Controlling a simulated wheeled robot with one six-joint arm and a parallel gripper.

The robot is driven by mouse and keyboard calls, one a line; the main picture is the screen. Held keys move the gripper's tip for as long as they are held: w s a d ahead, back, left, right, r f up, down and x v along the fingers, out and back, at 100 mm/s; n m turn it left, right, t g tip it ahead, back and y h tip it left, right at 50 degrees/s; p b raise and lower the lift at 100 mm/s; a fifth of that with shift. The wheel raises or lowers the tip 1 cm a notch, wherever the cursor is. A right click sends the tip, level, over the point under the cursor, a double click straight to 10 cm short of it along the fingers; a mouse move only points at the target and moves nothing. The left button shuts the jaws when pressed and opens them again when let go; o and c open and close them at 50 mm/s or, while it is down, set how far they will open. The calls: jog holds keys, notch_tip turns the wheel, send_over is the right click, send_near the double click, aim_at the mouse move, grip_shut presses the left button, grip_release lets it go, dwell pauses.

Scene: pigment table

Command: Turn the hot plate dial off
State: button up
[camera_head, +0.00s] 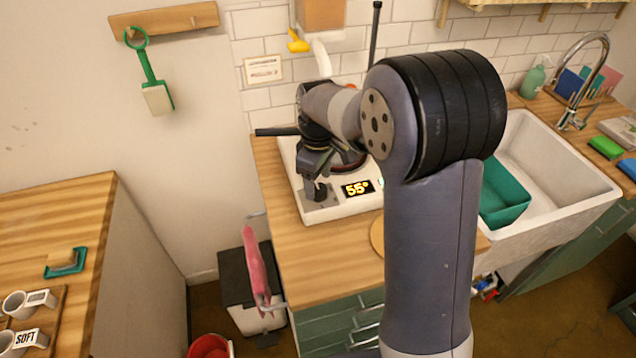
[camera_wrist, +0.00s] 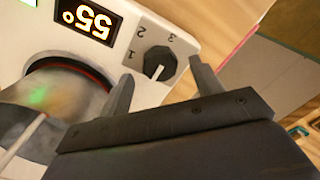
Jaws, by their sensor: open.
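The white hot plate (camera_head: 350,212) stands on the wooden counter, with a lit display (camera_head: 357,188) reading 55°. The display also shows, turned, in the wrist view (camera_wrist: 88,20). The dark dial (camera_wrist: 159,63) has a white pointer line, with the numbers 1, 2 and 3 beside it. In the head view the dial area (camera_head: 318,192) is partly hidden under my gripper (camera_head: 316,178). In the wrist view my gripper (camera_wrist: 158,78) is open, with one finger on each side of the dial. I cannot tell whether either finger touches it.
A round pan or pot (camera_wrist: 45,100) sits on the hot plate's heated ring, close to one finger. A sink (camera_head: 555,170) with a green basin (camera_head: 505,195) lies to the right. Bare counter (camera_head: 320,250) lies in front of the hot plate. A pink cloth (camera_head: 257,265) hangs at the counter's left side.

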aim_at(318, 188)
notch_tip(318, 188, up, 9)
jog(key=shift+b, duration=0.3)
notch_tip(318, 188, down, 11)
jog(key=shift+r+p, duration=0.15)
jog(key=shift+p, duration=0.35)
dwell(0.4)
